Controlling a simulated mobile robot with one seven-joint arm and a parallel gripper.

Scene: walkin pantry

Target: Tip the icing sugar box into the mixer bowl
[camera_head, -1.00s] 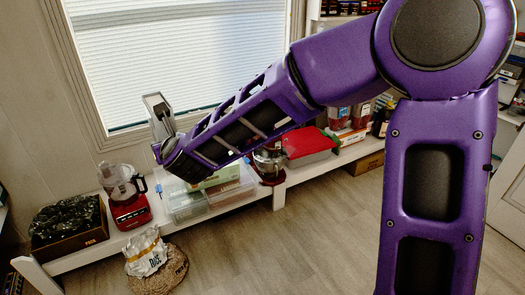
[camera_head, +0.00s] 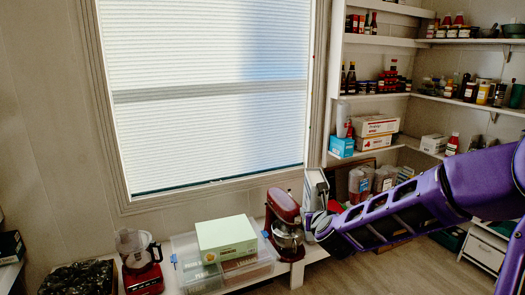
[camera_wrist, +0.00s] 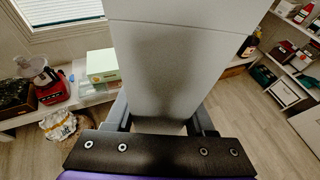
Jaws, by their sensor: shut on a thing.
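The icing sugar box appears as a plain pale grey box (camera_wrist: 160,60), large in the wrist view, with no label showing. In the head view the box (camera_head: 315,188) stands roughly upright just right of the mixer. My gripper (camera_head: 318,222) is shut on its lower part; the two fingers (camera_wrist: 163,122) flank it in the wrist view. The red stand mixer (camera_head: 283,206) stands on the low white shelf with its steel mixer bowl (camera_head: 288,237) under the head. The box looks beside the bowl, not over it; the depth gap is unclear. The bowl's inside is hidden.
A pale green box (camera_head: 226,238) sits on clear plastic bins (camera_head: 185,262) left of the mixer. A red food processor (camera_head: 140,268) and a carton of black bags (camera_head: 78,280) are farther left. Clear jars (camera_head: 360,184) stand behind my arm. Stocked shelves fill the right corner.

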